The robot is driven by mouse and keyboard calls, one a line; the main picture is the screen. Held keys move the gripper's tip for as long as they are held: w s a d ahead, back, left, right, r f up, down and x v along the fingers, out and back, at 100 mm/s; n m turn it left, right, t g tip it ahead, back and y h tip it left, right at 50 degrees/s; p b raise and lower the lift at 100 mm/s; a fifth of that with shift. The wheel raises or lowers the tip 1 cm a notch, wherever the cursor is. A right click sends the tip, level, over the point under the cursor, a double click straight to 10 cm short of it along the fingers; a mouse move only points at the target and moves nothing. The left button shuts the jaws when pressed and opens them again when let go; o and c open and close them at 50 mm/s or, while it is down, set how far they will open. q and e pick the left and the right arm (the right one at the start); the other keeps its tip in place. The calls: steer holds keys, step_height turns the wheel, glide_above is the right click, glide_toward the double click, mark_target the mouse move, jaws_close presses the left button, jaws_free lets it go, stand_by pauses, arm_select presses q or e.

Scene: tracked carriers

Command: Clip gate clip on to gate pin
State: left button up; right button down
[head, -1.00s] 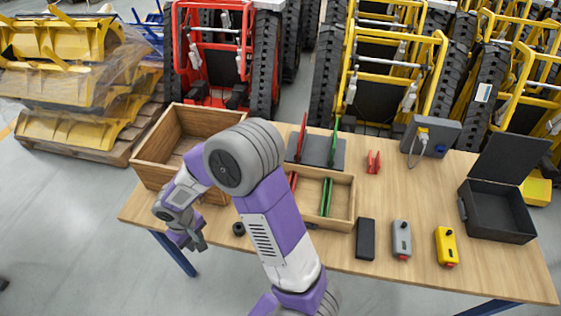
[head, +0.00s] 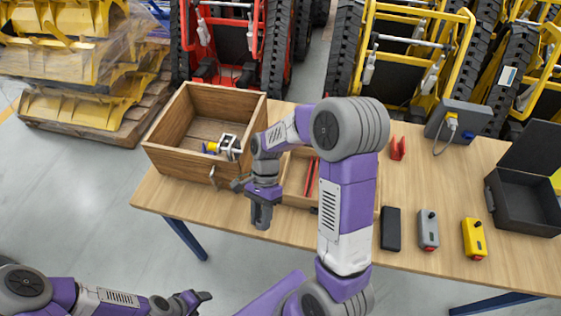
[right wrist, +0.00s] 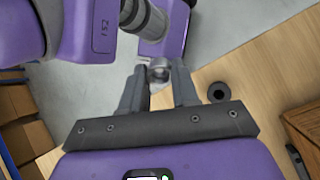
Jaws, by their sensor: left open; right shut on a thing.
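My right gripper (head: 262,218) is over the front left part of the table, before the wooden crate. In the right wrist view its fingers (right wrist: 160,80) are shut on a small, round, silvery thing (right wrist: 159,71); I cannot tell for certain whether it is the gate clip. In the head view the held thing is hidden. A small metal fitting (head: 212,176) shows at the crate's front wall; I cannot tell whether it is the gate pin. A yellow and silver metal piece (head: 226,146) lies in the crate. My left gripper (head: 192,298) is open, low at the left, off the table.
The wooden crate (head: 170,160) stands at the table's left end. My right arm partly hides a shallow tray (head: 297,200) with red strips. Black, grey and yellow handsets (head: 473,238) and an open black case (head: 525,205) are right. A black ring (right wrist: 219,92) shows in the wrist view.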

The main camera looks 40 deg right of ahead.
steer(key=w+d+r+m+t+y+b, duration=0.2)
steer(key=d+r+m+t, duration=0.3)
steer(key=m+t, duration=0.4)
steer(key=w+d+r+m+t+y+b, duration=0.1)
steer(key=w+d+r+m+t+y, duration=0.3)
steer(key=m+t, duration=0.5)
steer(key=shift+w+d+r+m+t+y+b, duration=0.35)
steer(key=shift+d+r, duration=0.5)
steer(key=shift+d, duration=0.35)
steer(key=shift+p+x, duration=0.55)
steer(key=shift+x, duration=2.25)
steer(key=shift+p, duration=0.85)
